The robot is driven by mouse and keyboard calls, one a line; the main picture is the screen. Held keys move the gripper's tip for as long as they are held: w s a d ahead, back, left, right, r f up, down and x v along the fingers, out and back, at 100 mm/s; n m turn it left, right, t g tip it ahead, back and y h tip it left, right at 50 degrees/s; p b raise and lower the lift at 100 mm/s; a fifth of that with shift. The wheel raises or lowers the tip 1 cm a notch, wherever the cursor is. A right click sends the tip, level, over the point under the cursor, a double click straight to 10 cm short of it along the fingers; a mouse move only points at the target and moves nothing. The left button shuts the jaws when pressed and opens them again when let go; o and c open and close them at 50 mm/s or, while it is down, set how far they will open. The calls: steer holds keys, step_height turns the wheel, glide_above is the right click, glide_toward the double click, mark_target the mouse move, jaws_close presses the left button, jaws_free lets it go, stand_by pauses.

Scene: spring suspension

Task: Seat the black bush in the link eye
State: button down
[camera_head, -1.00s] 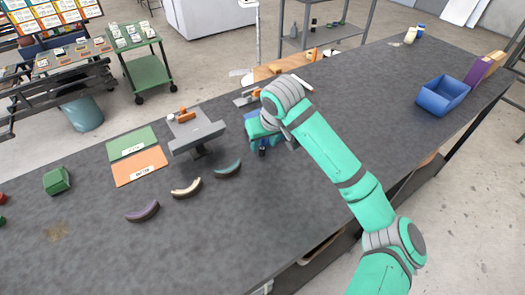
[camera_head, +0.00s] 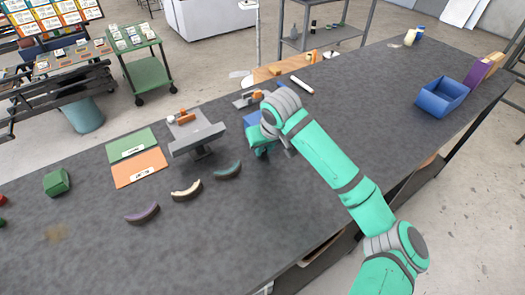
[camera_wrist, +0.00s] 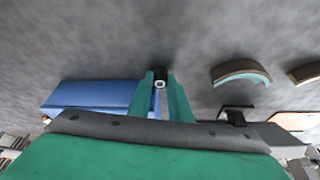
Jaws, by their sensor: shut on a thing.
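The black bush (camera_wrist: 160,77) is a small dark cylinder with a pale ring at its near end. In the wrist view it sits between the two teal fingertips of my gripper (camera_wrist: 161,86), which is shut on it. In the head view my gripper (camera_head: 263,148) is low over the bench, right of the teal curved block, and the bush is hidden there. I cannot make out the link eye for certain. A grey stand (camera_head: 197,135) with an orange part (camera_head: 184,117) on top is left of my gripper.
A blue tray (camera_head: 251,118) lies just behind my gripper; it also shows in the wrist view (camera_wrist: 95,94). Curved teal (camera_head: 228,171), cream (camera_head: 187,190) and purple (camera_head: 143,213) blocks lie in front. A grey clamp-like piece (camera_head: 248,99) and white tube (camera_head: 301,85) lie behind.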

steer(key=shift+a+r, duration=0.1)
steer(key=shift+r, duration=0.55)
step_height(320, 180, up, 2)
steer(key=shift+s+r, duration=0.1)
steer(key=s+d+r, duration=0.3)
steer(key=s+r, duration=0.6)
steer(key=s, duration=0.4)
steer(key=shift+s+r, duration=0.2)
steer(key=shift+r, duration=0.05)
